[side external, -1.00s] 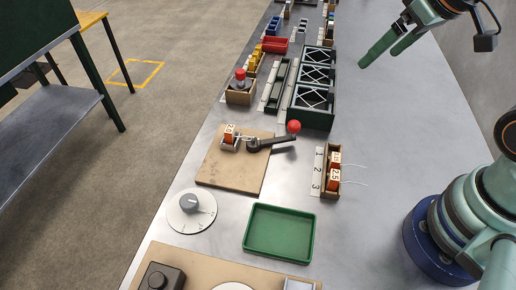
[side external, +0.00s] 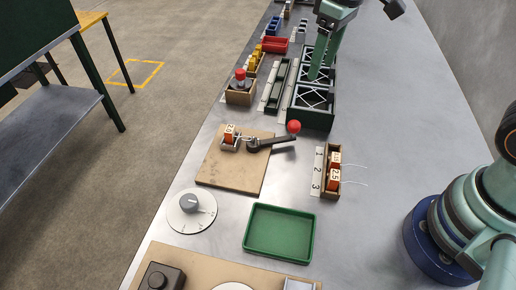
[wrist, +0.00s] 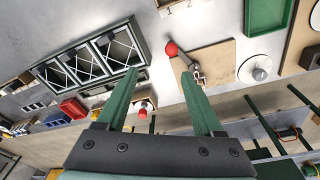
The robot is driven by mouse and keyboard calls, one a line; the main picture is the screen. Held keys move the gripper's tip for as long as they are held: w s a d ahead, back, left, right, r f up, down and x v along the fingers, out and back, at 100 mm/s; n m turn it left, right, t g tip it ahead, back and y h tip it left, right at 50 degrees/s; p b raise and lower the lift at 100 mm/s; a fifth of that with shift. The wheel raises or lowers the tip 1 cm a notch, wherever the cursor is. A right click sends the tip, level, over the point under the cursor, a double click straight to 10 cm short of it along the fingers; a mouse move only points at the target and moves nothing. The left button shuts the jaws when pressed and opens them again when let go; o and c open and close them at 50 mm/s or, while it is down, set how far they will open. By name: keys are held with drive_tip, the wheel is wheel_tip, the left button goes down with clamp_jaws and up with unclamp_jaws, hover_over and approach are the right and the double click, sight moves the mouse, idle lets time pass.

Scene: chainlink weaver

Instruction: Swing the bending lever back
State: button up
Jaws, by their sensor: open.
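The bending lever (side external: 270,142) is a dark bar with a red ball knob (side external: 294,127) on its end, mounted on a tan board (side external: 229,173). The bar points right in the side view, with the knob past the board's edge. An orange spool block (side external: 229,133) sits beside the lever's pivot. In the wrist view the red knob (wrist: 171,49) and the board (wrist: 224,60) are at upper middle. My gripper (side external: 321,77) is open and empty, fingers pointing down above the dark green rack, behind the lever and apart from it. The open fingers also show in the wrist view (wrist: 160,88).
A dark green rack (side external: 313,116) with lattice panels stands behind the lever. A wooden holder with orange spools (side external: 332,178) is to its right. A green tray (side external: 280,231) and a grey dial (side external: 190,209) lie in front.

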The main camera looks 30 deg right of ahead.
sight(295, 122)
drive_tip(key=shift+n+g, duration=0.7)
drive_tip(key=a+f, duration=0.1)
drive_tip(key=f, duration=0.4)
drive_tip(key=w+a+f, duration=0.1)
drive_tip(key=f, duration=0.4)
drive_tip(key=w+a+f, duration=0.1)
drive_tip(key=f, duration=0.5)
drive_tip(key=shift+a, duration=0.2)
drive_tip(key=shift+c, duration=0.3)
drive_tip(key=shift+r, duration=0.1)
clamp_jaws()
